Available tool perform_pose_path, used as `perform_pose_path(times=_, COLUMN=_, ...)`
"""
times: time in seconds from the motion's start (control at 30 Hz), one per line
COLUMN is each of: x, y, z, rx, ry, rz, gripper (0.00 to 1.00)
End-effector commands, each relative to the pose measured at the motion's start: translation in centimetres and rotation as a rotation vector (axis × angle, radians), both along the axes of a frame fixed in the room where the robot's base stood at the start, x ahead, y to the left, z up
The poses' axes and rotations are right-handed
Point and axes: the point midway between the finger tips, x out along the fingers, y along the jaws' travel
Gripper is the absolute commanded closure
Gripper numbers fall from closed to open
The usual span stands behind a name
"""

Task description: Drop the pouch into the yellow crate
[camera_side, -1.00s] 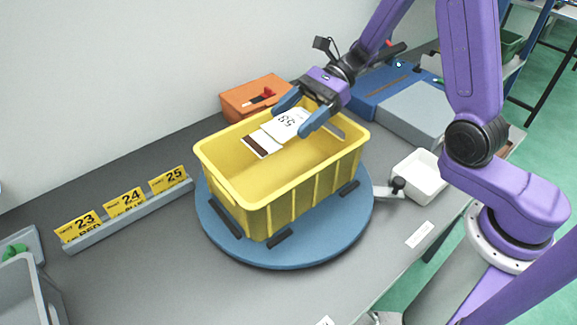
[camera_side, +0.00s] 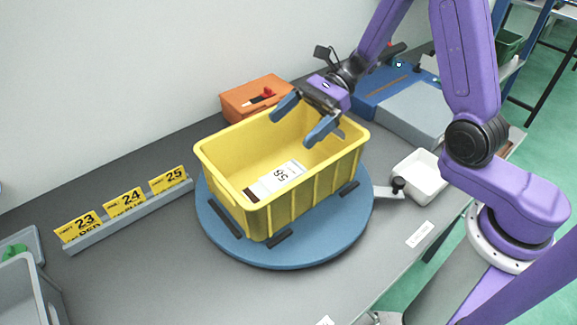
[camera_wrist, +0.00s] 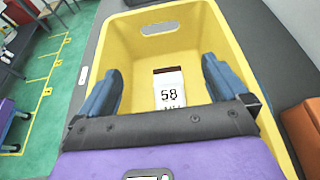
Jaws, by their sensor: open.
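The pouch (camera_side: 276,179) is white with a dark brown band at one end and printed black digits. It lies inside the yellow crate (camera_side: 307,189), low down near its front wall. In the wrist view the pouch (camera_wrist: 170,92) shows the number 58, in the crate (camera_wrist: 224,42) beyond the fingers. My gripper (camera_side: 303,119) is over the back right part of the crate, its blue fingers spread wide with nothing between them. In the wrist view my gripper (camera_wrist: 162,84) is also open, apart from the pouch.
The crate stands on a round blue turntable (camera_side: 290,253) with black blocks. An orange box (camera_side: 240,102) is behind it, and a white tray (camera_side: 420,176) is to the right. Yellow number cards (camera_side: 124,203) stand in a rail at left. The grey table is clear in front.

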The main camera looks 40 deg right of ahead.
Motion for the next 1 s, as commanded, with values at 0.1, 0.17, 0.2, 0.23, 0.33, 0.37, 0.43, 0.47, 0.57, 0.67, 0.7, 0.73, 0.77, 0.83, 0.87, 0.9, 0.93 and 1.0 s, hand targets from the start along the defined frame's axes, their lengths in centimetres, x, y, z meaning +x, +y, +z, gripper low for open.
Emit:
perform_pose_path(times=0.1, x=0.1, y=-1.3, z=0.6, rx=0.001, ry=-0.003, rz=-0.005, gripper=0.0)
perform_pose_path(times=0.17, x=0.1, y=-2.3, z=0.9, rx=0.0, ry=-0.004, rz=-0.007, gripper=0.0)
perform_pose_path(times=0.2, x=0.1, y=-3.0, z=1.2, rx=-0.001, ry=-0.004, rz=-0.007, gripper=0.0)
perform_pose_path(times=0.23, x=0.2, y=-3.6, z=1.5, rx=0.0, ry=-0.003, rz=-0.008, gripper=0.0)
perform_pose_path(times=0.33, x=0.1, y=-5.6, z=2.3, rx=-0.001, ry=-0.004, rz=-0.007, gripper=0.0)
perform_pose_path(times=0.37, x=0.1, y=-6.2, z=2.5, rx=0.0, ry=-0.004, rz=-0.006, gripper=0.0)
perform_pose_path(times=0.43, x=0.1, y=-7.5, z=3.1, rx=0.0, ry=-0.005, rz=-0.006, gripper=0.0)
perform_pose_path(times=0.47, x=0.1, y=-8.2, z=3.4, rx=-0.001, ry=-0.004, rz=-0.007, gripper=0.0)
perform_pose_path(times=0.57, x=0.1, y=-10.1, z=4.2, rx=-0.001, ry=-0.004, rz=-0.007, gripper=0.0)
perform_pose_path(times=0.67, x=0.1, y=-12.0, z=4.9, rx=0.0, ry=-0.003, rz=-0.005, gripper=0.0)
perform_pose_path(times=0.7, x=0.1, y=-12.6, z=5.2, rx=-0.001, ry=-0.005, rz=-0.006, gripper=0.0)
perform_pose_path(times=0.73, x=0.1, y=-13.1, z=5.4, rx=-0.001, ry=-0.003, rz=-0.005, gripper=0.0)
perform_pose_path(times=0.77, x=0.0, y=-13.5, z=5.6, rx=-0.001, ry=-0.002, rz=-0.005, gripper=0.0)
perform_pose_path(times=0.83, x=0.1, y=-14.3, z=5.9, rx=0.0, ry=-0.003, rz=-0.004, gripper=0.0)
perform_pose_path(times=0.87, x=0.1, y=-14.6, z=6.1, rx=0.0, ry=-0.002, rz=-0.003, gripper=0.0)
perform_pose_path(times=0.9, x=0.1, y=-15.0, z=6.2, rx=0.0, ry=-0.002, rz=-0.002, gripper=0.0)
perform_pose_path(times=0.93, x=0.1, y=-15.2, z=6.3, rx=0.0, ry=-0.002, rz=-0.002, gripper=0.0)
perform_pose_path(times=1.0, x=0.1, y=-15.5, z=6.4, rx=0.0, ry=-0.001, rz=-0.003, gripper=0.0)
